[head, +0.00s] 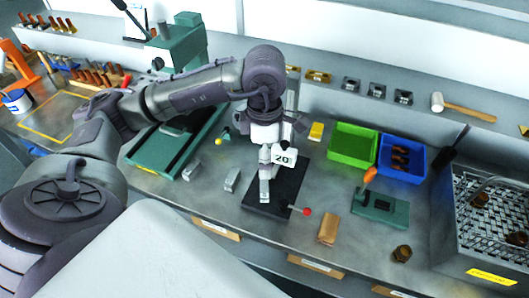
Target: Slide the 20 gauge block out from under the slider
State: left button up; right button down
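A white block face marked 20 (284,157), which I take as the 20 gauge block, shows above a black base plate (289,183). A pale upright column (292,93) rises behind my arm; the slider itself is largely hidden and I cannot make it out clearly. A lever with a red knob (307,211) sticks out at the base's front right. My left gripper (267,168) points down over the base, right beside the 20 block. Its fingertips blend with the grey parts there, so I cannot tell whether it grips the block. My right gripper is not in view.
Small silver blocks (232,180) lie left of the base. A green bin (352,145) and a blue bin (402,157) stand at the back right. A wooden block (328,229) lies to the front right. A mesh basket (492,215) is at the far right.

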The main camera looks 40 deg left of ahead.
aim_at(264, 188)
pick_arm(q)
notch_tip(264, 188, down, 13)
jog(key=p, duration=0.2)
jog(key=shift+r+p, duration=0.1)
jog(key=shift+p, duration=0.3)
jog(key=c, duration=1.4)
